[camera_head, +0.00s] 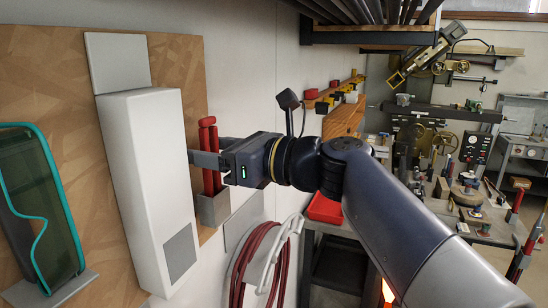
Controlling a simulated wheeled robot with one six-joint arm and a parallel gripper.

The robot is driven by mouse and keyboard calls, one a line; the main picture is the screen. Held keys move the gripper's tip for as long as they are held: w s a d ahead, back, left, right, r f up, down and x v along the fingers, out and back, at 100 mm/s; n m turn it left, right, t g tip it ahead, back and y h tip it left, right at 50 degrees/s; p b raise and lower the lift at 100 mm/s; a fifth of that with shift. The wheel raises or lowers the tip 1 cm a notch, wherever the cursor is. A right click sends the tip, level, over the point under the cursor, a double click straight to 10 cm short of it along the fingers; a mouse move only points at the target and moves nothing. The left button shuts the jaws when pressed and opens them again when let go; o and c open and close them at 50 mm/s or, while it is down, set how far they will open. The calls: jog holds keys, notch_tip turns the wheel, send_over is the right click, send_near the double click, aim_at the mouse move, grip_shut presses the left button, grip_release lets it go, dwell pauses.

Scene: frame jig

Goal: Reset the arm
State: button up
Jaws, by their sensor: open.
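My arm reaches in from the lower right, and my gripper (197,160) points left toward the wall board. Its jaws are open, and I see nothing held between them. The finger ends are near the right side of a tall white box (148,185) on the board; I cannot tell whether they touch it. A red-handled tool (208,135) stands upright in a small grey holder (214,208), just behind the gripper and partly hidden by it.
Teal-rimmed safety goggles (45,215) sit on a support on the wooden board (185,60) at left. A coiled red hose (258,265) hangs below the gripper. A red tray (325,208) and a cluttered workbench with machines (470,200) are at right. A rack (375,35) hangs overhead.

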aim_at(211, 120)
jog(key=b+v, duration=0.2)
jog(key=v, duration=0.8)
jog(key=p+x, duration=0.2)
jog(key=x, duration=0.8)
jog(key=shift+a, duration=0.1)
notch_tip(211, 120, up, 5)
jog(key=p, duration=0.4)
jog(key=shift+r+p, duration=0.7)
